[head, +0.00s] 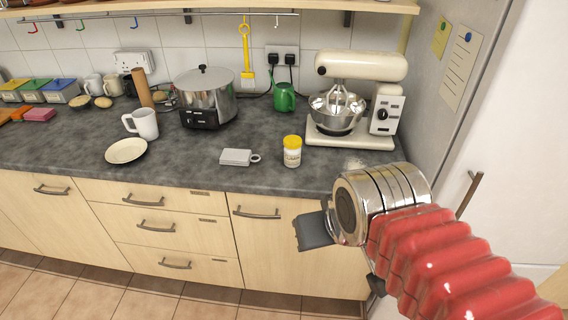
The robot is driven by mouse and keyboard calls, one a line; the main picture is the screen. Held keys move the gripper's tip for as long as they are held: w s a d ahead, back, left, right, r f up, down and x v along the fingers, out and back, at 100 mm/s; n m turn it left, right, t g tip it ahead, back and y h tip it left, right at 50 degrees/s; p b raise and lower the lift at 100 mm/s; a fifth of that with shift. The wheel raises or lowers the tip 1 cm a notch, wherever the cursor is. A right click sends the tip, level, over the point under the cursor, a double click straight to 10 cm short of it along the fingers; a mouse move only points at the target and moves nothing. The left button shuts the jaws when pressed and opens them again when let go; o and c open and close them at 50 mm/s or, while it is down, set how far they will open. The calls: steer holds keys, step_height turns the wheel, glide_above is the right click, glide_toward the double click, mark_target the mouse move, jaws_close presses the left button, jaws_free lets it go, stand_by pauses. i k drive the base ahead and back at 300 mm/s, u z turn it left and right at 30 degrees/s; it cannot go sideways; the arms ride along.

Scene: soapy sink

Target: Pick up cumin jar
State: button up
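A small jar (292,152) with a yellow lid and pale label stands upright near the front edge of the dark worktop. It is the only spice-type jar I see, but its label is too small to read as cumin. My gripper (314,230) is in front of the cabinets, below and slightly right of the jar in the picture, apart from it. Only a dark grey end piece shows beyond the metal wrist; its finger gap is hidden. No held object shows.
A grey box-like item (238,157) with a ring lies just left of the jar. A cream stand mixer (355,100) stands behind right. A plate (126,151), a white mug (143,123) and a steel pot cooker (206,95) are further left. A tall white cabinet (515,150) bounds the right.

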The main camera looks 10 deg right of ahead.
mark_target(292, 143)
steer(key=u, duration=0.45)
steer(key=k, duration=1.1)
steer(key=u, duration=0.8)
steer(key=i, duration=2.05)
steer(key=z, duration=1)
steer(key=i, duration=0.45)
steer(key=z, duration=0.3)
